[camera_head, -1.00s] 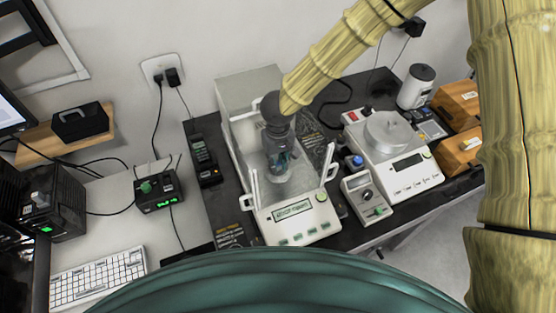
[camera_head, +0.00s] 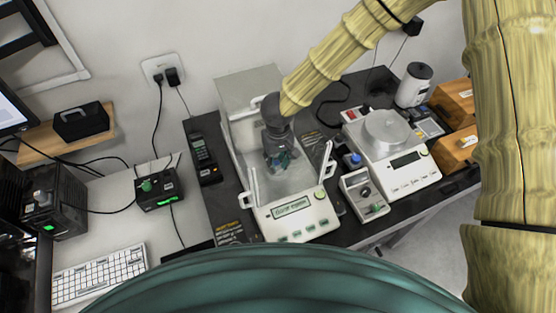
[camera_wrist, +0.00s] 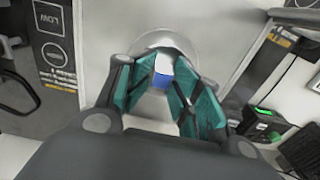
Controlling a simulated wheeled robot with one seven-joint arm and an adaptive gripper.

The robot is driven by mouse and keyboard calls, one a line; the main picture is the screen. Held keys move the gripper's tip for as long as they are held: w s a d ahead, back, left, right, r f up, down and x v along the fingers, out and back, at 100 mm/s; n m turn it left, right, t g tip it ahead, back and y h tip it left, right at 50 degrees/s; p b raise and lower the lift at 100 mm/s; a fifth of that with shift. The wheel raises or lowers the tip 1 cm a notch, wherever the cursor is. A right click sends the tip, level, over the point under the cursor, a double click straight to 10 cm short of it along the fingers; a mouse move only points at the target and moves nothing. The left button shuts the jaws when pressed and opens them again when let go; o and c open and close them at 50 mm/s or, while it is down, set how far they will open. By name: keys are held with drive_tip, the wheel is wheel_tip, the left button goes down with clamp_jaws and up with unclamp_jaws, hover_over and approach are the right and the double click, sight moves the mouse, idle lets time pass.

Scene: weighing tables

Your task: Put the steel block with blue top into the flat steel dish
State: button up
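The steel block with blue top (camera_wrist: 162,80) shows between my fingertips in the wrist view, blue part nearest the camera. My gripper (camera_wrist: 163,68) has teal fingers closed against its two sides. In the head view my gripper (camera_head: 280,160) points down inside the left balance (camera_head: 297,217); the block cannot be made out there. A round steel dish (camera_wrist: 168,40) lies beyond the fingertips in the wrist view, partly hidden by them. Whether the block touches it I cannot tell.
The left balance has clear shield walls and white upright arms (camera_head: 328,165) close around my gripper. A second scale (camera_head: 405,178) with a round steel pan (camera_head: 387,130) stands at right. A small meter (camera_head: 364,195) sits between them. A handset (camera_head: 205,160) stands at left.

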drive_tip(key=shift+s+a+f, duration=0.1)
drive_tip(key=shift+s+f, duration=0.15)
drive_tip(key=shift+f, duration=0.35)
drive_tip(key=shift+w+r, duration=0.15)
drive_tip(key=shift+r, duration=0.2)
drive_tip(key=shift+r, duration=0.15)
wheel_tip(320, 180, up, 13)
drive_tip(key=b, duration=0.2)
drive_tip(key=shift+b, duration=0.3)
idle(0.5)
